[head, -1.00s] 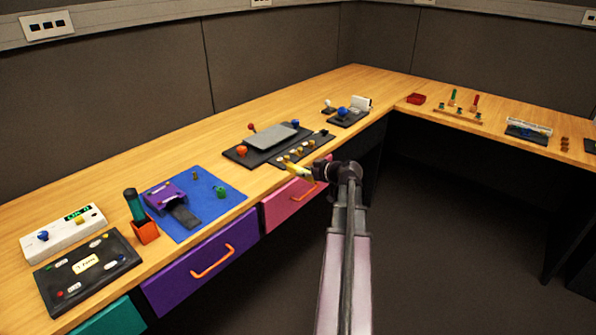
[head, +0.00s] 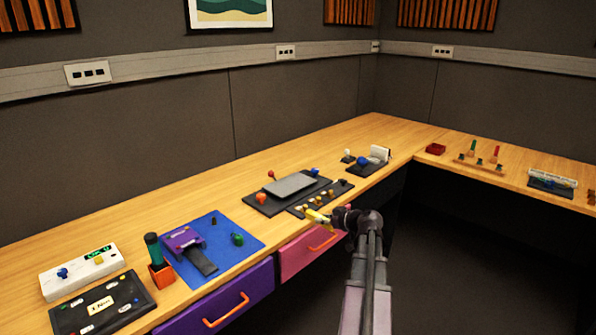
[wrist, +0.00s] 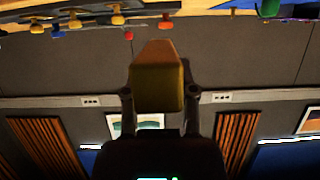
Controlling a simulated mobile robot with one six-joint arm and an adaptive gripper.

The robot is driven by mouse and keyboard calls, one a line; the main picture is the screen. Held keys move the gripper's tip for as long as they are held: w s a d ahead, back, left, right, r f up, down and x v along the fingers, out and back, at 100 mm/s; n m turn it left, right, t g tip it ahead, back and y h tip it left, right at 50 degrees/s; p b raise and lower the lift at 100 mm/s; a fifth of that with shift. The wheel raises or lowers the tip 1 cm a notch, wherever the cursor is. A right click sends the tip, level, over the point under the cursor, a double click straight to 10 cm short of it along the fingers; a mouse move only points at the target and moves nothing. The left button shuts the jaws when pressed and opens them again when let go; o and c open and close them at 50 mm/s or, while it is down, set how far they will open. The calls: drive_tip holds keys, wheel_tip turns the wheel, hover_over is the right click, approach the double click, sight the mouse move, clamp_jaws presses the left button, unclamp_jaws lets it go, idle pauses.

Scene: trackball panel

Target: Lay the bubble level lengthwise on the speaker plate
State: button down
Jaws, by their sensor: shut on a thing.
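The yellow bubble level (head: 317,217) is held in my gripper (head: 335,217), just off the front edge of the bench, above the pink drawer. In the wrist view the level (wrist: 156,85) is a yellow block with an orange-brown end, between the two fingers of my gripper (wrist: 160,92). The flat grey plate (head: 290,186), which looks like the speaker plate, lies on a dark panel beyond and left of the gripper. The level is apart from it. The level's vial is too small to see.
A dark strip (head: 322,199) with several yellow knobs lies between the gripper and the grey plate. Red (head: 271,175) and orange (head: 261,198) knobs and a blue ball (head: 315,172) stand around the plate. Bare wood lies behind the panel.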

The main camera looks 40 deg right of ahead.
wheel_tip(320, 180, up, 14)
drive_tip(key=p, duration=1.3)
drive_tip(key=shift+f, duration=0.15)
